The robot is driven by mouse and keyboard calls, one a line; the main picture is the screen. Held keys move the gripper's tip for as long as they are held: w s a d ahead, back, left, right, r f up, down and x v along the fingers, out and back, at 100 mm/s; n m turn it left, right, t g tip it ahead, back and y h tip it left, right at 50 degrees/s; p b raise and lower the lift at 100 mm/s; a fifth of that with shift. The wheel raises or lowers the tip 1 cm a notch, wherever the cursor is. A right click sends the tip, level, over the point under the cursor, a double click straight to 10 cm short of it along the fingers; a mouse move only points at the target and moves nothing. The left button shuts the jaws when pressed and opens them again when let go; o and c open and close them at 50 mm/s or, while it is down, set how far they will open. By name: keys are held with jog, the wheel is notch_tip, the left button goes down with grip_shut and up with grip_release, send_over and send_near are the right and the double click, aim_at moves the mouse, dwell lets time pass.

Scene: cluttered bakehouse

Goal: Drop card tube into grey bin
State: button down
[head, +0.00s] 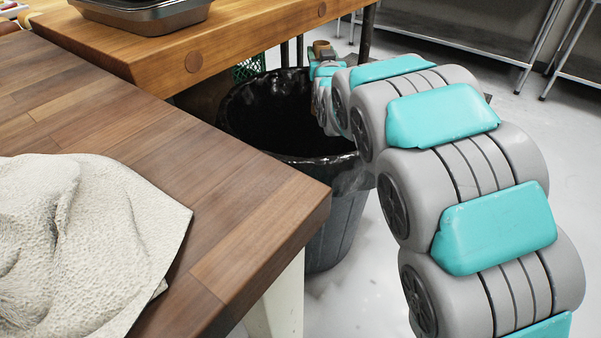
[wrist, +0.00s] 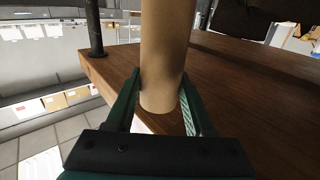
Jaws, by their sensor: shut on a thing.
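The grey bin (head: 338,228) stands on the floor beyond the corner of the near table, lined with a black bag that hangs over its rim. Its mouth is open and the inside is dark. My gripper (wrist: 162,95) is shut on the tan card tube (wrist: 166,50), with one green finger on each side of it. In the head view my arm reaches to the far side of the bin. My gripper is small there and partly hidden by my arm, so I cannot tell whether the tube is over the mouth.
A brown wooden table (head: 120,130) with a crumpled cream cloth (head: 80,240) fills the left. Behind it a lighter wooden counter (head: 215,40) carries a metal tin (head: 145,10). A green crate (head: 249,67) is beside the bin. Metal shelving (head: 460,35) stands at the back; open floor lies right.

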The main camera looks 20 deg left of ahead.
notch_tip(320, 180, down, 6)
jog(key=a, duration=0.1)
jog(key=shift+s+a+f+y+p, duration=0.2)
jog(key=shift+a+f+y+p, duration=0.05)
jog(key=shift+a+y+p, duration=0.05)
jog(key=shift+c, duration=1)
grip_release()
jog(key=shift+s, duration=0.1)
jog(key=b+v, duration=0.1)
jog(key=v, duration=0.6)
jog(key=shift+s+d, duration=0.2)
jog(key=shift+s, duration=0.1)
jog(key=shift+r+n, duration=0.15)
jog(key=shift+n, duration=0.15)
